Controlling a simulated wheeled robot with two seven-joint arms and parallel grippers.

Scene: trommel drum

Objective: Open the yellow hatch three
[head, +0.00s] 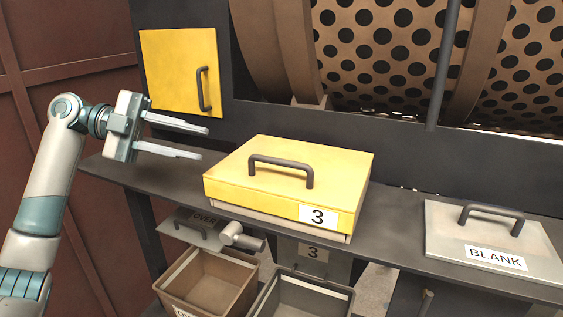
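The yellow hatch three (275,180) is a box-like yellow lid with a dark bar handle (281,168) on top and a white label "3" on its front. It sits on the dark ledge in the middle of the head view and looks shut. My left gripper (205,143) is to the left of the hatch, near its back left side. Its two fingers are spread apart with nothing between them, and they are apart from the handle. My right gripper does not show.
A yellow door (180,72) with a dark handle is on the panel behind my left gripper. A grey lid labelled BLANK (493,243) lies to the right. A perforated drum (400,50) is behind. Bins (250,262) stand below the ledge (390,235).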

